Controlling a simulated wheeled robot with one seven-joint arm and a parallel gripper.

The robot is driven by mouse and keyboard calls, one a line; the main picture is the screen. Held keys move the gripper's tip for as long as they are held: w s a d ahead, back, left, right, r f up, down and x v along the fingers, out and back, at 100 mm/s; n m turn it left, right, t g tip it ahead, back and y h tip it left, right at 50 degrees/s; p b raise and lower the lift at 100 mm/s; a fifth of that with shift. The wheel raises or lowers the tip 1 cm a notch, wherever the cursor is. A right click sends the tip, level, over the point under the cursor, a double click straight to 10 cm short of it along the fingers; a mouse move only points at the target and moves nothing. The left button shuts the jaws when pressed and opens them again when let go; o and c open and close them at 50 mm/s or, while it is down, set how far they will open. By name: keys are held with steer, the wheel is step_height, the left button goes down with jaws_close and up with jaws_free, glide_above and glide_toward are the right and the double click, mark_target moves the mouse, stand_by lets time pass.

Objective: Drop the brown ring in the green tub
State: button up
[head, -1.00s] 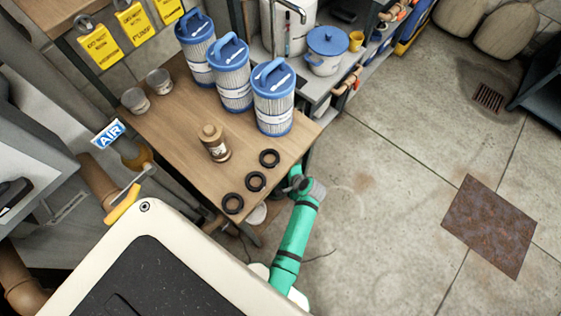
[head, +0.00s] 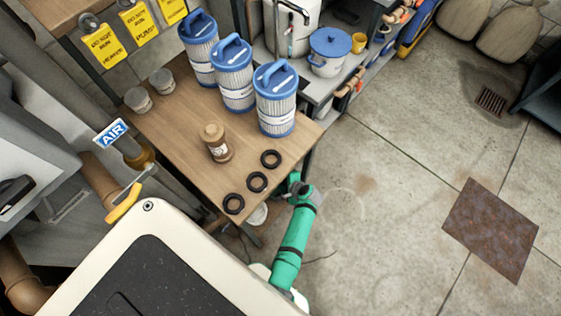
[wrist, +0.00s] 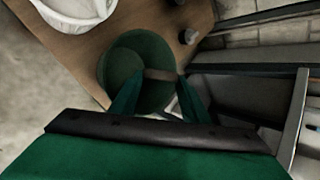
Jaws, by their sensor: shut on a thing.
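In the wrist view the two green fingers of my gripper (wrist: 158,82) are closed on a narrow brown band, which looks like the brown ring (wrist: 160,75) seen edge-on. The round green tub (wrist: 140,52) shows behind the fingertips, with the ring in front of part of it. I cannot tell the height of the ring above the tub. In the head view my green arm reaches down beside the table's near right corner. My gripper, the brown ring and the green tub cannot be made out there.
A white container (wrist: 75,12) stands upper left in the wrist view. The concrete floor (head: 400,200) to the right is largely clear.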

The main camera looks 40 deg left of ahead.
steer(key=shift+f, duration=1.5)
steer(key=o, duration=1.4)
steer(key=shift+c, duration=0.2)
steer(key=shift+r, duration=0.1)
step_height(320, 180, up, 7)
